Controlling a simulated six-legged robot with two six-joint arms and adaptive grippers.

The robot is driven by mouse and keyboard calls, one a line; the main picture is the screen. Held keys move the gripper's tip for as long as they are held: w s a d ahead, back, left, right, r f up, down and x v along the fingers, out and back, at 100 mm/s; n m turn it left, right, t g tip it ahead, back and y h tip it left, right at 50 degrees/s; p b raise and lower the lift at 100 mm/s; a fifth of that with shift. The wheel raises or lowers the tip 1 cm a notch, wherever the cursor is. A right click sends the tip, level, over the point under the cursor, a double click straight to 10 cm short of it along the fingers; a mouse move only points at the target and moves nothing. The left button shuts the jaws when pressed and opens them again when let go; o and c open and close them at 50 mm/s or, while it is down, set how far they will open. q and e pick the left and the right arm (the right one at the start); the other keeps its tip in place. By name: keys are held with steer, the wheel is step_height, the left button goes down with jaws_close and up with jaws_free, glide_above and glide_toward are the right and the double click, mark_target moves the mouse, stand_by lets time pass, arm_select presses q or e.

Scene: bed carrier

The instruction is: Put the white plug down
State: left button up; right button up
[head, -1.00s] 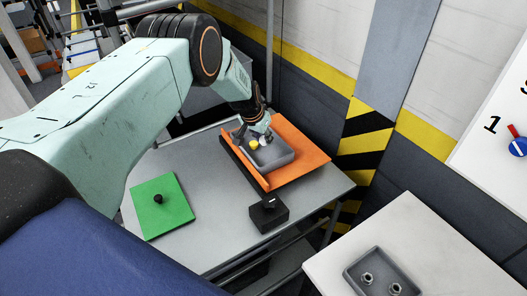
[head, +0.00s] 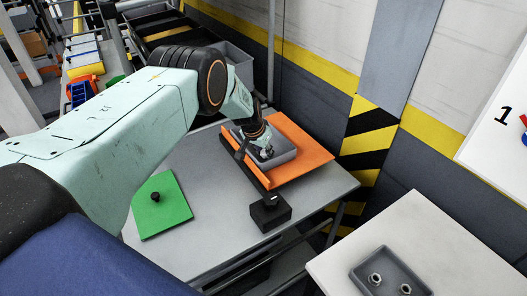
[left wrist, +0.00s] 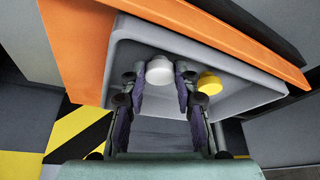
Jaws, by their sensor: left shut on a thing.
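The white plug (left wrist: 160,71) is between the fingertips of my left gripper (left wrist: 160,80) in the left wrist view, and the gripper is shut on it. In the head view my left gripper (head: 264,152) reaches down into a grey tray (head: 288,158), whose wall also shows in the left wrist view (left wrist: 135,34). A yellow plug (left wrist: 209,83) is in the tray beside the white one. The gripper hides the yellow plug in the head view. I cannot tell whether the white plug touches the tray floor. My right gripper is not in view.
The tray sits on an orange board (head: 312,150) on a grey table (head: 215,200). A green board with a black knob (head: 161,206) and a black box (head: 270,213) stand nearer. A white table (head: 420,235) with another grey tray (head: 365,281) is at lower right.

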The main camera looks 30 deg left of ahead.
arm_select(q)
steer(key=shift+s+d+f, duration=0.1)
steer(key=shift+f, duration=0.05)
steer(key=o, duration=0.5)
steer(key=shift+c, duration=0.2)
steer(key=o, duration=0.4)
steer(key=shift+a+f, duration=0.15)
steer(key=shift+a, duration=0.05)
steer(key=shift+d, duration=0.15)
steer(key=shift+r, duration=0.45)
steer(key=shift+p+v, duration=0.9)
steer(key=shift+v, duration=5.05)
